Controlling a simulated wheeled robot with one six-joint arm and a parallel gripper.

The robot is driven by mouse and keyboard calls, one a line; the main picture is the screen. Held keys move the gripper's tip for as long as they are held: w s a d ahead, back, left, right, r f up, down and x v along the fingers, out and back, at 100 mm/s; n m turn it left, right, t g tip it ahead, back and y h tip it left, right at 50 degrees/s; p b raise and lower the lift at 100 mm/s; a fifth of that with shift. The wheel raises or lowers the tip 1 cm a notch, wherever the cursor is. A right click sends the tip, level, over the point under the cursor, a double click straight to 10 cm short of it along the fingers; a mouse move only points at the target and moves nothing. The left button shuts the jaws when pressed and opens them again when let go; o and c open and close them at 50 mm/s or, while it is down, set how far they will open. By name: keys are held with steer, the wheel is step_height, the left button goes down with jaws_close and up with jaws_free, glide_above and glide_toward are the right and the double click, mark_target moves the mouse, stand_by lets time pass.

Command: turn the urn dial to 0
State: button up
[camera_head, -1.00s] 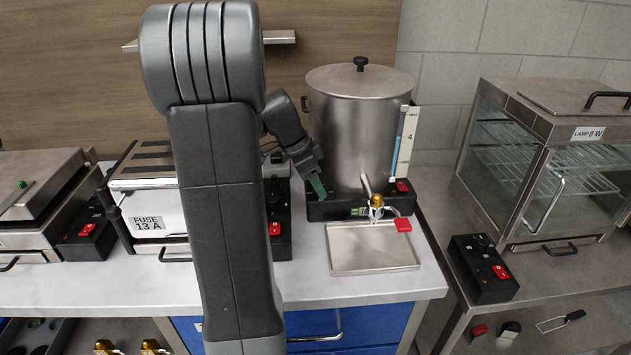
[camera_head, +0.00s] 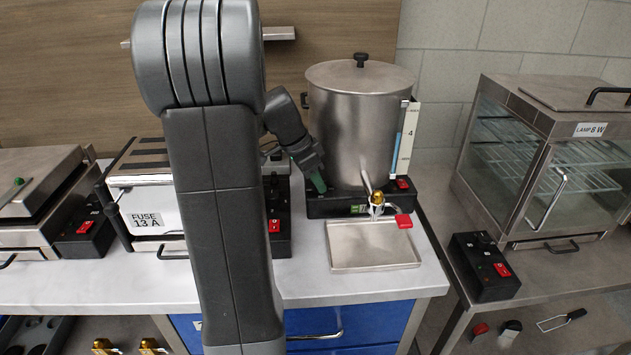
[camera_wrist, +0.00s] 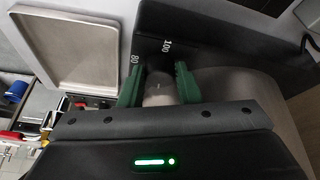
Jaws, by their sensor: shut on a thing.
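The urn (camera_head: 350,130) is a tall steel cylinder with a lidded top, a level gauge (camera_head: 404,140) and a black base (camera_head: 335,207) with a small green display. My gripper (camera_head: 317,184) is at the front left of that base. In the wrist view my green fingers (camera_wrist: 158,88) are shut on the grey urn dial (camera_wrist: 158,92), one on each side. The marks 80 and 100 show on the black panel beside it. The dial's pointer setting cannot be read, and the fingers and gripper body hide part of it. In the head view the dial is hidden.
A brass-coloured tap (camera_head: 376,199) with a red lever stands over a steel drip tray (camera_head: 372,248). A red switch (camera_head: 403,184) is on the base's right. A toaster-like appliance (camera_head: 140,200) stands left, and a glass warming cabinet (camera_head: 545,160) right.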

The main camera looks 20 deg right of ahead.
steer(key=n+t+b, duration=0.1)
steer(key=n, duration=0.2)
steer(key=shift+s+f+b, duration=0.1)
steer(key=shift+s+b, duration=0.1)
steer(key=shift+b, duration=0.2)
steer(key=n, duration=0.2)
steer(key=n+t, duration=0.1)
steer(key=n, duration=0.1)
steer(key=shift+s+d+t+y, duration=0.1)
steer(key=shift+s+t+y, duration=0.05)
steer(key=shift+t+y, duration=0.15)
steer(key=n, duration=0.1)
steer(key=n+t+p, duration=0.1)
steer(key=n, duration=0.1)
steer(key=n+y, duration=0.1)
steer(key=shift+s+d+r, duration=0.15)
steer(key=shift+r, duration=0.1)
steer(key=shift+d+f+n+t+y+p, duration=0.1)
steer(key=shift+n+t+y+p, duration=0.25)
steer(key=shift+n, duration=0.6)
steer(key=shift+d+n+t+y+p, duration=0.15)
steer(key=shift+n+y+p, duration=0.35)
steer(key=shift+n, duration=0.45)
steer(key=shift+a, duration=0.1)
steer(key=o, duration=1)
steer(key=shift+c, duration=0.2)
